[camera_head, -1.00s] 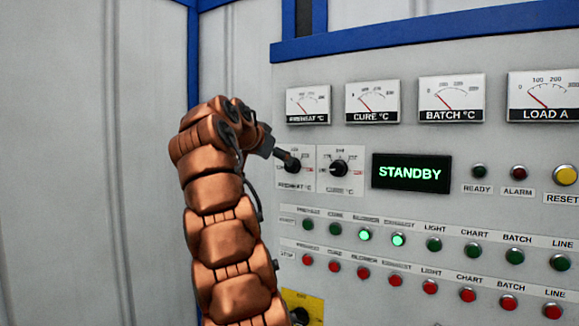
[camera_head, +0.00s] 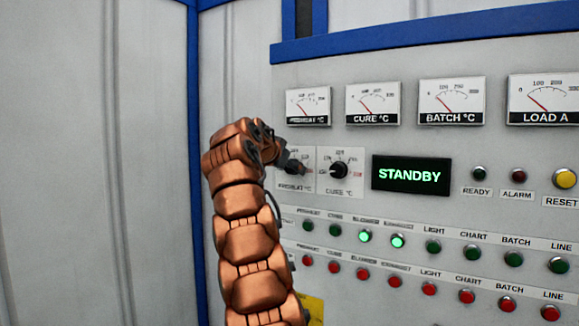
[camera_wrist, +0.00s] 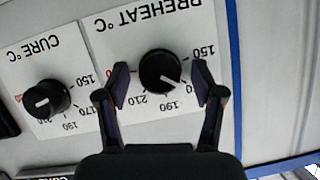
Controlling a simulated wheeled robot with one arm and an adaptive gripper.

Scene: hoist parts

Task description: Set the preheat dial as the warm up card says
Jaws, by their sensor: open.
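The preheat dial (camera_wrist: 160,72) is a round black knob on a white scale plate, upside down in the wrist view. Its white mark points to the lower right there, between the 190 label and the part hidden by the right finger; I cannot read the exact value. My gripper (camera_wrist: 159,77) is open, one finger on each side of the knob, with a gap visible at both sides. In the head view, my gripper (camera_head: 285,161) is at the preheat dial (camera_head: 296,169) and partly covers it. No warm up card is in view.
The cure dial (camera_head: 340,170) sits close beside the preheat dial. Meters line the panel above. A display (camera_head: 411,174) reads STANDBY. Rows of green and red buttons lie below; two green ones, blower (camera_head: 365,236) and its right neighbour (camera_head: 397,240), are lit.

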